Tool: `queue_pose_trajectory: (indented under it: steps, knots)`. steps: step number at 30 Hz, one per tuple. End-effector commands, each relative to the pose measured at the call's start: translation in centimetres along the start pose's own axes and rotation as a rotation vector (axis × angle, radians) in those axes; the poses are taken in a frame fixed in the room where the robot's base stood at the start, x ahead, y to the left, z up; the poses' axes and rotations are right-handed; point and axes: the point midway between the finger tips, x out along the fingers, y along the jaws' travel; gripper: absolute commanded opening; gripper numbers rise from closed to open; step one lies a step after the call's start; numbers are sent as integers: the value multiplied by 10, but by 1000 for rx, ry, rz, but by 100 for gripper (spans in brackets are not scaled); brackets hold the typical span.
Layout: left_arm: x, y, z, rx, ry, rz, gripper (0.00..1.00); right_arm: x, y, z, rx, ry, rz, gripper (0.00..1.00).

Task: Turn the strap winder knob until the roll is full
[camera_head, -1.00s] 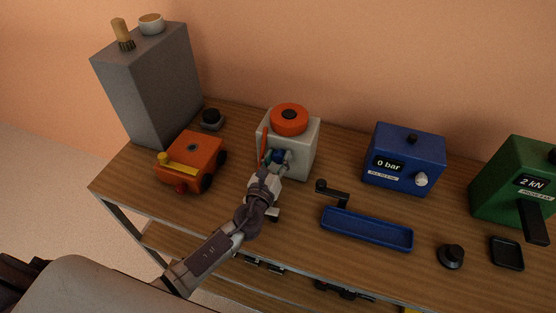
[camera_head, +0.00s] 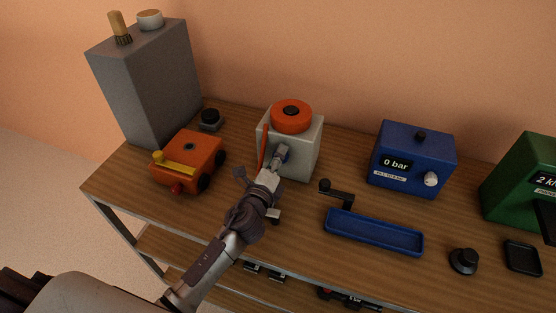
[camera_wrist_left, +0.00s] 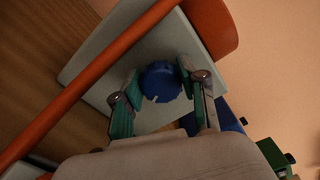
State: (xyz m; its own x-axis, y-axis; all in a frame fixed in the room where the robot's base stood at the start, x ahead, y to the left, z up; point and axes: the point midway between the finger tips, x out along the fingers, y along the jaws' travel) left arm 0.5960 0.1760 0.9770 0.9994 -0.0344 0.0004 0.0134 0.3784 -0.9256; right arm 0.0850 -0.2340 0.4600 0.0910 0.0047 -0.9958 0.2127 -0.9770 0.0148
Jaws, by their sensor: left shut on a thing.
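The strap winder (camera_head: 303,158) is a pale box on the bench with an orange-red roll (camera_head: 292,117) on top. An orange strap (camera_head: 264,147) runs down its left side and crosses the left wrist view diagonally (camera_wrist_left: 85,85). Its blue knob (camera_wrist_left: 160,82) is on the front face, with a pale mark near its lower edge. My left gripper (camera_head: 281,155) is at that face, shut on the knob, with green-padded fingers on either side of it in the left wrist view. In the head view the gripper mostly hides the knob. My right gripper is not in view.
An orange wheeled box (camera_head: 187,163) and a tall grey cabinet (camera_head: 150,85) stand left. To the right are a black crank handle (camera_head: 337,193), a blue tray (camera_head: 372,240), a blue gauge box (camera_head: 412,160) and a green gauge box (camera_head: 522,190).

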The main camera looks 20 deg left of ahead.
Motion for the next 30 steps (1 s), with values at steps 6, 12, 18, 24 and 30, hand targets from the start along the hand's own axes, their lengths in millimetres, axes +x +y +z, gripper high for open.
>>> queue_pose_trajectory:
  steps: [6,12,18,24,30]
  knots:
    - [0,2,-1,-155,-1,2,7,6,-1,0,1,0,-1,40]
    - [0,2,0,-246,0,1,7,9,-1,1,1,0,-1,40]
    - [0,2,0,-292,0,1,7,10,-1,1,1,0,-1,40]
    - [0,2,0,-303,0,2,7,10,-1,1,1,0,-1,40]
    - [0,2,0,-302,0,2,7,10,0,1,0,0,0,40]
